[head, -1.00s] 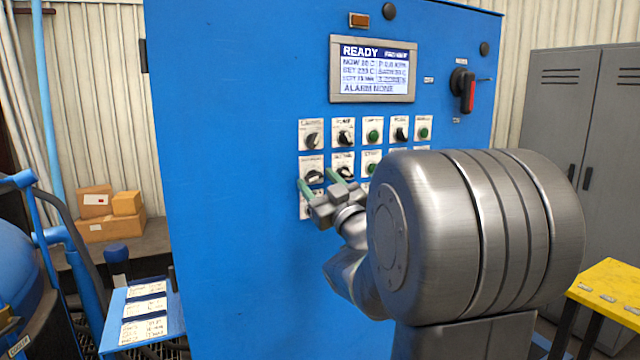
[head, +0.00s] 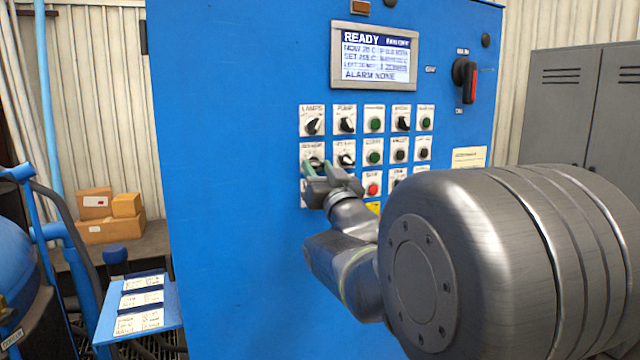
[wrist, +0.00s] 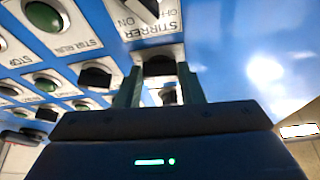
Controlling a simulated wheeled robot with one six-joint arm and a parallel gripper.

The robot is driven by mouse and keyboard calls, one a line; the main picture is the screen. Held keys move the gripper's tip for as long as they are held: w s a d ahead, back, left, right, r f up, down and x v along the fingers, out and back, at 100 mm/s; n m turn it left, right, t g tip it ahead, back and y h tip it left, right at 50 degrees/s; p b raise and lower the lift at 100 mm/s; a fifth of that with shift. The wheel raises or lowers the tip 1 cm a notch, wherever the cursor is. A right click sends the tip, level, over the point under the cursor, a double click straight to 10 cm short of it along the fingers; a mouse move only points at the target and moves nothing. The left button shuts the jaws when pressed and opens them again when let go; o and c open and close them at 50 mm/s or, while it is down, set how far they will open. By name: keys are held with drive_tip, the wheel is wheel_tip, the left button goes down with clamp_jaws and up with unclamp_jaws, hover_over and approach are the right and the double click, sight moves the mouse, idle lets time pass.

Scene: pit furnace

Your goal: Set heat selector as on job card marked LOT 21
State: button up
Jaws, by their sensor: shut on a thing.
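My gripper (head: 320,166) is at the second-row, left-column knob (head: 316,161) on the blue panel (head: 230,200). In the wrist view, that dark knob (wrist: 160,67) sits between the green fingers, which are shut on it. Its label and pointer setting are not readable. A plate marked STIRRER (wrist: 160,28) is next to it in the upside-down wrist view. Three job cards (head: 140,301) lie on a blue shelf (head: 170,317) at lower left; their writing is too small to read, so I cannot tell which is LOT 21.
The screen (head: 375,57) reads READY and ALARM NONE. Other knobs and green buttons surround the gripped knob closely. A red button (head: 372,189) is just right of my gripper. Grey lockers (head: 580,110) stand behind.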

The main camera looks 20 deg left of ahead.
drive_tip(key=m+h+b, duration=0.1)
drive_tip(key=m, duration=0.1)
drive_tip(key=m+t+h, duration=0.1)
drive_tip(key=m, duration=0.2)
drive_tip(key=shift+s+a+t+b, duration=0.15)
drive_tip(key=shift+s+t+b, duration=0.05)
drive_tip(key=shift+t+b, duration=0.15)
drive_tip(key=m+h, duration=0.1)
drive_tip(key=m, duration=0.2)
drive_tip(key=shift+r+t+h+p, duration=0.2)
drive_tip(key=shift+t+h+p, duration=0.05)
drive_tip(key=shift+h+p, duration=0.15)
drive_tip(key=shift+m+h+p, duration=0.4)
drive_tip(key=shift+m+p, duration=0.15)
drive_tip(key=shift+m, duration=0.65)
drive_tip(key=o, duration=1)
drive_tip(key=shift+f, duration=0.1)
drive_tip(key=b+v, duration=0.1)
drive_tip(key=v, duration=1.2)
drive_tip(key=shift+s+f, duration=0.15)
drive_tip(key=shift+s, duration=0.25)
